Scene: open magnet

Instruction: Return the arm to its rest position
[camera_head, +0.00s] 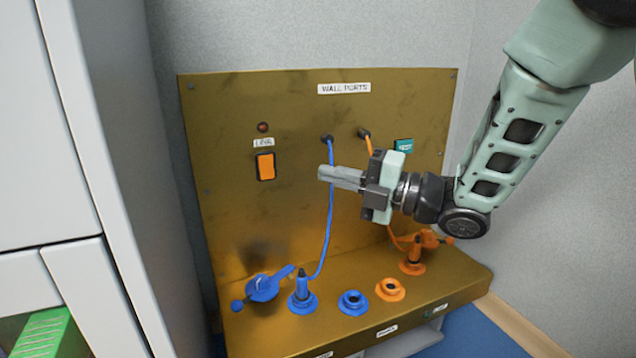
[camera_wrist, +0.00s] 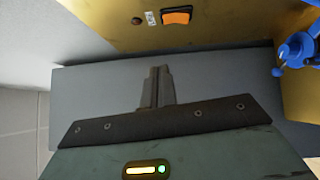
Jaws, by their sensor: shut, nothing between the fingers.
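My gripper (camera_head: 326,173) is shut and empty. In the head view my arm reaches in from the upper right, and the fingers point left in front of the brass wall panel (camera_head: 230,110). The fingertips are a little right of the orange rocker switch (camera_head: 265,166) and appear in front of the blue cable (camera_head: 330,215). In the wrist view the closed fingers (camera_wrist: 160,72) point toward the panel, with the orange switch (camera_wrist: 177,15) beyond them.
A blue plug (camera_head: 302,287) and an orange plug (camera_head: 412,262) stand on the ledge, beside an empty blue socket (camera_head: 352,302) and an empty orange socket (camera_head: 390,289). A white cabinet (camera_head: 50,130) stands left; a grey wall is at right.

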